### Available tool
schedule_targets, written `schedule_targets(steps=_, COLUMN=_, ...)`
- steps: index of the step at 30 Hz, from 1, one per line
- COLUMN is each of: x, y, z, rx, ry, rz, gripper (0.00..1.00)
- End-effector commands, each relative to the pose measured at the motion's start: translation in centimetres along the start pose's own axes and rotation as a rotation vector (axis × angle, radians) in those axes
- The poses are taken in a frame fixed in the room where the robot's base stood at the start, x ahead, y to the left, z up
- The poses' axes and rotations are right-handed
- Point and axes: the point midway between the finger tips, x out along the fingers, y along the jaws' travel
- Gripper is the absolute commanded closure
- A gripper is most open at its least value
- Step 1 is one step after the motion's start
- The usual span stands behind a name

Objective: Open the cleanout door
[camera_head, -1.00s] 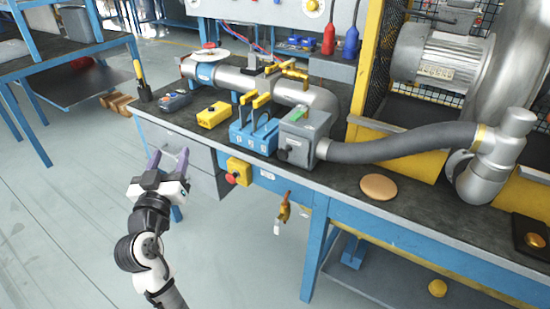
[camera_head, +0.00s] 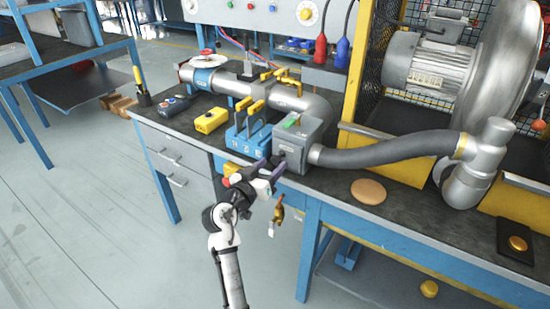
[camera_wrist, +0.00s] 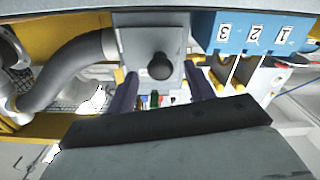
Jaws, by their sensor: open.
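The grey metal box (camera_head: 311,140) stands at the bench's front edge, joined to a grey hose. In the wrist view, its flat front plate (camera_wrist: 140,50), which looks like the cleanout door, carries a round black knob (camera_wrist: 160,66) and sits flat against the box. My gripper (camera_head: 270,166) is open and empty just in front of this plate. In the wrist view, its two dark fingers (camera_wrist: 162,88) point towards the plate, one on each side of the knob's line. I cannot tell how much gap remains. In the head view, the gripper hides the knob.
A blue block (camera_head: 248,141) with yellow-handled levers, numbered 1 to 3 in the wrist view, stands close beside the box. A yellow tag or padlock (camera_head: 279,212) hangs below the bench edge. A tan disc (camera_head: 369,191) lies to the right. The floor in front is clear.

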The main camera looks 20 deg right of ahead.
Motion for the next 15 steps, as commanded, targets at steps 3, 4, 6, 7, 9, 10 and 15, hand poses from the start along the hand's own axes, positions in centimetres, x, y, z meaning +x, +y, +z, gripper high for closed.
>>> schedule_targets(steps=3, x=1.6, y=0.0, z=-0.2, rx=0.0, ry=0.0, rz=0.001, gripper=0.47)
schedule_targets(steps=4, x=1.9, y=0.0, z=-0.1, rx=0.0, ry=0.0, rz=0.0, gripper=0.47)
schedule_targets(steps=6, x=2.4, y=0.0, z=-0.1, rx=0.001, ry=0.0, rz=0.0, gripper=0.47)
schedule_targets(steps=7, x=2.6, y=0.0, z=-0.1, rx=0.001, ry=0.0, rz=0.0, gripper=0.47)
schedule_targets(steps=9, x=2.8, y=0.0, z=0.0, rx=0.001, ry=0.0, rz=0.0, gripper=0.47)
schedule_targets(steps=10, x=2.8, y=0.0, z=0.0, rx=0.001, ry=0.0, rz=-0.001, gripper=0.47)
schedule_targets(steps=15, x=2.9, y=0.0, z=0.0, rx=0.001, ry=0.001, rz=-0.001, gripper=0.47)
